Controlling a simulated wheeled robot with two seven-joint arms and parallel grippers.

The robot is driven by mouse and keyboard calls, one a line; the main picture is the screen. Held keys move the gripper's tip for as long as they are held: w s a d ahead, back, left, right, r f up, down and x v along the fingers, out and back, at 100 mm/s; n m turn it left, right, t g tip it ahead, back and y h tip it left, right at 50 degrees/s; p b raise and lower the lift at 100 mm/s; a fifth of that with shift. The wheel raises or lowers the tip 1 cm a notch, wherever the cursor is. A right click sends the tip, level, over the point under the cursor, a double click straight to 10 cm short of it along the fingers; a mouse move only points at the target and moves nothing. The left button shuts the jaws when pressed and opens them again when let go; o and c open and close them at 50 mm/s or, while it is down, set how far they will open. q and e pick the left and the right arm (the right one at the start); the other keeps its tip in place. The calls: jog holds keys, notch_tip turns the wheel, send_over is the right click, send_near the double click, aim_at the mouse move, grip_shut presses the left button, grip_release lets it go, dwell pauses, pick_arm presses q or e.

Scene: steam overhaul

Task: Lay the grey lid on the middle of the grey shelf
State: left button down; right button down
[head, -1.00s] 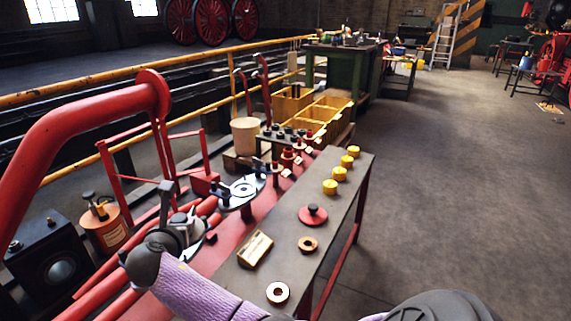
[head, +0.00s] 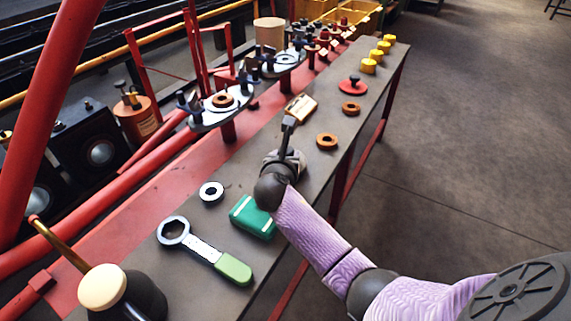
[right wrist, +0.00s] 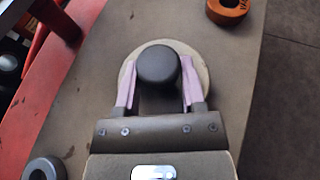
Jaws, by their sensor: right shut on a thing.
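The grey lid (right wrist: 203,73) shows in the right wrist view as a pale round disc with a dark knob (right wrist: 158,65). My right gripper (right wrist: 158,85) has its fingers on both sides of the knob and is shut on it. In the head view my right gripper (head: 286,160) is over the long grey shelf (head: 325,190), its fingers and the lid mostly hidden by the wrist. The shelf also fills most of the right wrist view (right wrist: 90,100). I cannot tell whether the lid touches it. My left gripper is not in view.
A green box (head: 252,217), a green-handled wrench (head: 205,250) and a grey ring (head: 211,192) lie nearer. A small tag block (head: 300,107), orange-brown rings (head: 327,141), a red lid (head: 352,87) and several yellow caps (head: 369,66) lie farther along. Round plates on red posts (head: 222,115) stand left.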

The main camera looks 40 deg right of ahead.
jog(key=shift+f, duration=0.85)
jog(key=shift+r, duration=0.35)
jog(key=shift+c, duration=1.3)
grip_release()
jog(key=shift+f, duration=0.15)
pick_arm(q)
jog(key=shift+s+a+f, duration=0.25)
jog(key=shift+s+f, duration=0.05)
pick_arm(e)
jog(key=shift+o, duration=0.4)
jog(key=s+a+r+p, duration=0.3)
jog(key=p, duration=0.1)
jog(key=p+v, duration=0.4)
jog(key=v, duration=0.2)
jog(key=shift+s+a+f, duration=0.1)
jog(key=shift+s+a, duration=0.1)
jog(key=shift+a, duration=0.05)
jog(key=shift+s+a, duration=0.2)
jog(key=shift+s, duration=0.05)
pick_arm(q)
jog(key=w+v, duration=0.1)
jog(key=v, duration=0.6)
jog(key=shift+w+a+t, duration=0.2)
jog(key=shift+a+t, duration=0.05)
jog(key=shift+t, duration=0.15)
pick_arm(e)
jog(key=shift+f, duration=0.15)
